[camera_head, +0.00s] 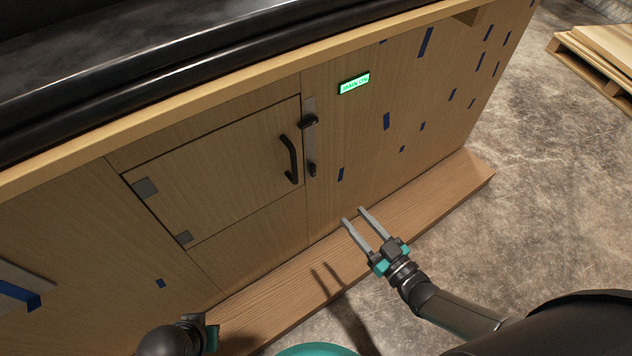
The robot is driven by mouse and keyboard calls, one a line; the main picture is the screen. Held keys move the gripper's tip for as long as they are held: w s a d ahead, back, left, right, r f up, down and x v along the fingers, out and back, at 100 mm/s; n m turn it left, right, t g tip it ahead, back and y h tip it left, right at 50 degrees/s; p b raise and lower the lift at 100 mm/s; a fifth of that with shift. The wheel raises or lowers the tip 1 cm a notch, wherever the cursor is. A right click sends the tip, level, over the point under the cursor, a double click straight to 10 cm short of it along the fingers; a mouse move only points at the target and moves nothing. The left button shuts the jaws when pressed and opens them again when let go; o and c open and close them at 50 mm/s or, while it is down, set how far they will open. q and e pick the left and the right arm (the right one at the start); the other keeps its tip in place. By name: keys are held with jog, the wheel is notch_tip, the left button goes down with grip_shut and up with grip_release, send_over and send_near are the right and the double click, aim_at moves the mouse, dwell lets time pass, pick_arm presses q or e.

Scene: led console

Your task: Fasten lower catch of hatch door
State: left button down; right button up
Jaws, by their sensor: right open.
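The wooden hatch door (225,165) sits flush in the console front, with a black pull handle (291,160) near its right edge. A metal strip beside that edge carries the black upper catch (309,121) and the black lower catch (312,169). The upper catch lies roughly sideways; the lower catch hangs roughly downward along the strip. My right gripper (353,215) is open and empty, below and right of the lower catch and apart from it. My left arm shows at the bottom edge; its fingers cannot be made out.
A green lit "MAIN ON" sign (354,84) is on the panel right of the hatch. Blue tape pieces (386,121) dot the panel. A wooden plinth (440,198) runs along the console's foot. A pallet (590,66) lies at the far right, with bare concrete floor between.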

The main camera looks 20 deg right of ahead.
jog(key=b, duration=0.5)
send_near(314, 171)
jog(key=x, duration=0.6)
jog(key=shift+w+f, duration=0.1)
jog(key=shift+w, duration=0.2)
pick_arm(q)
notch_tip(314, 171, up, 9)
jog(key=w+d+t, duration=0.1)
jog(key=w+t, duration=0.1)
jog(key=shift+d+h, duration=0.15)
jog(key=shift+h, duration=0.25)
pick_arm(e)
jog(key=shift+w+a, duration=0.3)
jog(key=shift+w, duration=0.35)
jog(key=shift+c, duration=0.2)
grip_shut()
